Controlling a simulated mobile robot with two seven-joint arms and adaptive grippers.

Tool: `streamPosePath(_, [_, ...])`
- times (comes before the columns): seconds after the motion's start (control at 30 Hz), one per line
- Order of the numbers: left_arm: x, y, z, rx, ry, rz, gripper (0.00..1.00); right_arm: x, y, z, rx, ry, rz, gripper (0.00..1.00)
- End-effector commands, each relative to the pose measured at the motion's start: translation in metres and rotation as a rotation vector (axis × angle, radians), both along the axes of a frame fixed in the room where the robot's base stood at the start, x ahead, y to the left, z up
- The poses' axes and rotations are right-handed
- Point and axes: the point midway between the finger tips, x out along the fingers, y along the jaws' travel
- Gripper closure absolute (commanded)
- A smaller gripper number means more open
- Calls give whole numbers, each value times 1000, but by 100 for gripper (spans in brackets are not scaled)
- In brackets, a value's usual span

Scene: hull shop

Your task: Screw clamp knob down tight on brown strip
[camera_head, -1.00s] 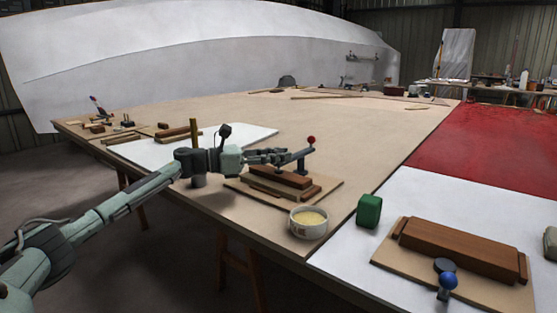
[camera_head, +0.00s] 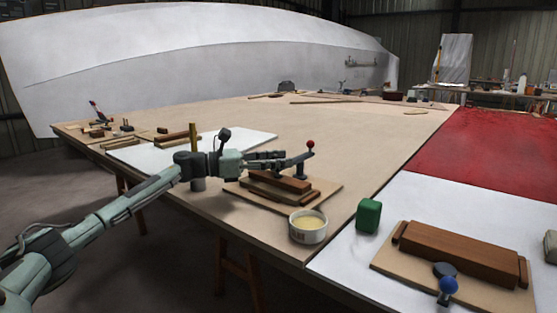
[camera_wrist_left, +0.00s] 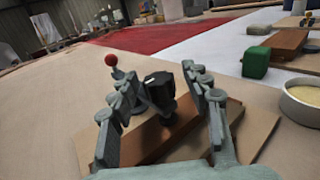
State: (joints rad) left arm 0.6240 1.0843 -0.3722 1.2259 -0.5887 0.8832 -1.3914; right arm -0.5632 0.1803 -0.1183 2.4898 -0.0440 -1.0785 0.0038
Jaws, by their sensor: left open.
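The clamp with a red ball (camera_head: 311,143) stands at the far end of a brown strip (camera_head: 282,182) on a small board. My left gripper (camera_head: 297,158) is open just above the strip, its fingers reaching to the clamp. In the left wrist view the fingers (camera_wrist_left: 158,105) are spread on either side of a black knob-like part (camera_wrist_left: 160,86), with no clear contact. The red ball (camera_wrist_left: 111,60) is beyond the left finger. The brown strip (camera_wrist_left: 150,136) lies below the fingers. The clamp's foot is partly hidden, so I cannot tell whether it presses the strip.
A bowl of pale filler (camera_head: 308,226) stands near the table edge, beside the board. A green block (camera_head: 368,215) is to its right. The table beyond the gripper is mostly clear.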

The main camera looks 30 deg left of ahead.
Motion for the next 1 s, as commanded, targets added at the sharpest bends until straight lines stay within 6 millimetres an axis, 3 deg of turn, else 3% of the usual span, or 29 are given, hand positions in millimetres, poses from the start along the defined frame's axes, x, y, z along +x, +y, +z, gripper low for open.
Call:
streamPosePath(0.27, [-14, 14, -2, 2, 5, 3, 52, 0, -1, 0, -1, 0, -1, 60])
streamPosePath(0.7, [-76, 69, -2, 1, 4, 2, 52, 0, -1, 0, -1, 0, -1, 60])
streamPosePath(1.0, [-89, 80, 0, 1, 1, 0, 52, 0, 0, 0, -1, 0, -1, 60])
